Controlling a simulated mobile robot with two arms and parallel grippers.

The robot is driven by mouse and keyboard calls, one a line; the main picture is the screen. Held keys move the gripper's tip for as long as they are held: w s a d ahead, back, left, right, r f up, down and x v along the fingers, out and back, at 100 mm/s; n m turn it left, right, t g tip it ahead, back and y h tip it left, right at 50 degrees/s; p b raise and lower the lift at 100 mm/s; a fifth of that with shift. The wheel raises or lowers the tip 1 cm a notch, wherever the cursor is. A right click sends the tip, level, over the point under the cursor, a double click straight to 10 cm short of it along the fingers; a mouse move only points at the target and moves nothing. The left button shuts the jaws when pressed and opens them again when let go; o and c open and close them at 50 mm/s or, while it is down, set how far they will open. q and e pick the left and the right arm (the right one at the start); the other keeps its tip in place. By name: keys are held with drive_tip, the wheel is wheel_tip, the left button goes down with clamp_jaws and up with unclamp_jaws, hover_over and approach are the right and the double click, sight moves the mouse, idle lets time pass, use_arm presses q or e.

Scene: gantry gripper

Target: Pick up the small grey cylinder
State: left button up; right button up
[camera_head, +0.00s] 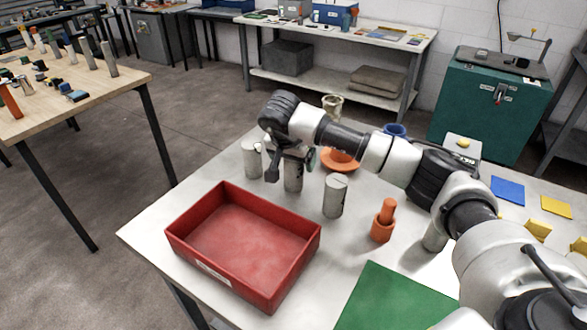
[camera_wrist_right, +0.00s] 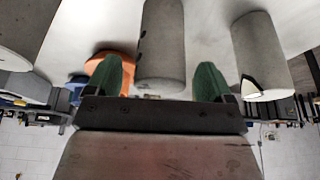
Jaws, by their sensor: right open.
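Several grey cylinders stand upright on the white table: one at the left (camera_head: 252,159), one under my right gripper (camera_head: 293,180), one nearer the front (camera_head: 335,196) and one partly behind my arm (camera_head: 433,237). Which is the small one is not clear. My right gripper (camera_head: 291,162) is open, its fingers to either side of the middle cylinder's upper part. In the right wrist view, that cylinder (camera_wrist_right: 163,45) shows between the green finger pads (camera_wrist_right: 162,80), with gaps on both sides. Another cylinder (camera_wrist_right: 260,55) stands to the right there. My left gripper is not in view.
A red open box (camera_head: 243,238) sits empty at the table's front left. An orange dish (camera_head: 341,160) and a blue cup (camera_head: 395,130) stand behind the arm.

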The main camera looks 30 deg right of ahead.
drive_tip(key=shift+x, duration=1.2)
drive_tip(key=shift+r, duration=0.1)
drive_tip(key=c, duration=1.3)
